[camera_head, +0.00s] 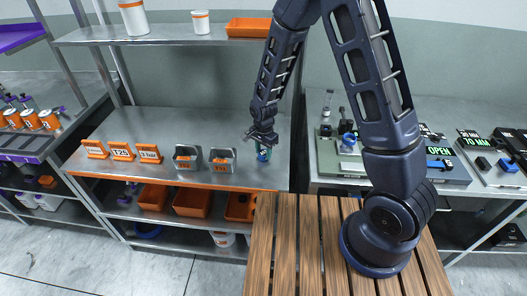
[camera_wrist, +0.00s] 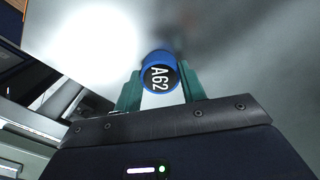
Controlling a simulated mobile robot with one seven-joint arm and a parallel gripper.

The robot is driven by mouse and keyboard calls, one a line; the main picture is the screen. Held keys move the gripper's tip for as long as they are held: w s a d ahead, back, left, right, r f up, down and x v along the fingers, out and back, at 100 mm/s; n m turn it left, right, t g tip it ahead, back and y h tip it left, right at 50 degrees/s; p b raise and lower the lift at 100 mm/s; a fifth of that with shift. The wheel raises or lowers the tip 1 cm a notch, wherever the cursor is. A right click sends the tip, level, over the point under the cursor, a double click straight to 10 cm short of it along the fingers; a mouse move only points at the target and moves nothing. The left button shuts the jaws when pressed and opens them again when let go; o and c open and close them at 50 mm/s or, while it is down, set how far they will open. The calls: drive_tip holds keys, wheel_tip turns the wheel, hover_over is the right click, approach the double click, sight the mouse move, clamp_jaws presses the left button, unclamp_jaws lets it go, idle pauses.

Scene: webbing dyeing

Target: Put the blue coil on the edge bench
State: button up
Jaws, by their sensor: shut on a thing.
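The blue coil (camera_wrist: 152,57), with a round black end marked A62, is between the two green fingers of my gripper (camera_wrist: 160,90) in the wrist view. My gripper is shut on it. In the head view the blue coil (camera_head: 263,157) is small below my gripper (camera_head: 263,148), over the right part of a steel bench (camera_head: 215,130) with an orange front edge. I cannot tell whether the coil touches the bench top. No label in view names the edge bench.
Two grey holders (camera_head: 222,159) with orange labels stand just left of my gripper. Orange sign stands (camera_head: 121,151) are further left. A shelf (camera_head: 170,38) hangs above the bench. Another blue round thing (camera_head: 348,139) sits on a device at right. Bare bench lies behind the holders.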

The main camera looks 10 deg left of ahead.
sight(264, 153)
drive_tip(key=shift+f, duration=0.1)
drive_tip(key=o, duration=1)
drive_tip(key=shift+c, duration=0.2)
wheel_tip(264, 153, up, 12)
drive_tip(key=shift+r, duration=0.2)
drive_tip(key=d+r+n+t+y, duration=0.1)
drive_tip(key=d+r+n+t, duration=0.15)
drive_tip(key=d+r, duration=1.7)
drive_tip(key=s+d+r+n+t, duration=0.1)
drive_tip(key=s+d+r+n, duration=0.1)
drive_tip(key=s+d, duration=0.4)
drive_tip(key=s+d+r+n+t+h, duration=0.1)
drive_tip(key=s+d+r+n, duration=0.1)
drive_tip(key=s+d+r, duration=0.2)
drive_tip(key=s+d, duration=0.3)
drive_tip(key=d, duration=0.3)
drive_tip(key=shift+d+r, duration=0.2)
drive_tip(key=shift+d, duration=0.05)
